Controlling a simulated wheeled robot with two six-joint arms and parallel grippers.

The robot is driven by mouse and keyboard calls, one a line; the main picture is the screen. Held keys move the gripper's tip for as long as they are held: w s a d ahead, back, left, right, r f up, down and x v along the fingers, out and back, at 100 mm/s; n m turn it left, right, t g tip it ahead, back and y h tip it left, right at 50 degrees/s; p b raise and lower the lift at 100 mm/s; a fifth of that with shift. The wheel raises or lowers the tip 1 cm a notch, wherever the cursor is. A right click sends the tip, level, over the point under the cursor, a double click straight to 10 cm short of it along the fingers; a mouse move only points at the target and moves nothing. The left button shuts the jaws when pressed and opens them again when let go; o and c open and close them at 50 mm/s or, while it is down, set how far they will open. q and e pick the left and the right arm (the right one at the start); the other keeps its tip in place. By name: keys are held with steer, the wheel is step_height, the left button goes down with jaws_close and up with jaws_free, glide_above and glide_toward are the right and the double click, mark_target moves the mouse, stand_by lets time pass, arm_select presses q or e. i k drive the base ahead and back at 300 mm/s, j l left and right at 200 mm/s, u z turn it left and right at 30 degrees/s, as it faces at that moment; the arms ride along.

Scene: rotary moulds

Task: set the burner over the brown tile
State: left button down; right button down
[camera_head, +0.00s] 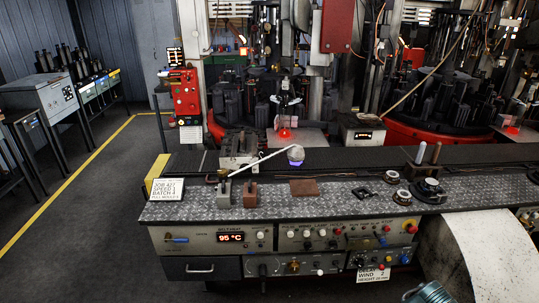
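The brown tile (304,187) lies flat on the patterned metal top of the bench (340,205), near its middle, with nothing on it. No part is plainly a burner. A long pale rod (268,160) slants up to the right from a grey block (224,192), left of the tile.
A reddish-brown block (250,194) stands left of the tile. Small round dark parts (402,197) and a black round fitting (429,190) are to its right. A white sign (168,189) stands at the bench's left end. Knobs and switches line the front panel (230,238).

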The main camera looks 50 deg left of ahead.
mark_target(295, 153)
steer(key=u, duration=1.6)
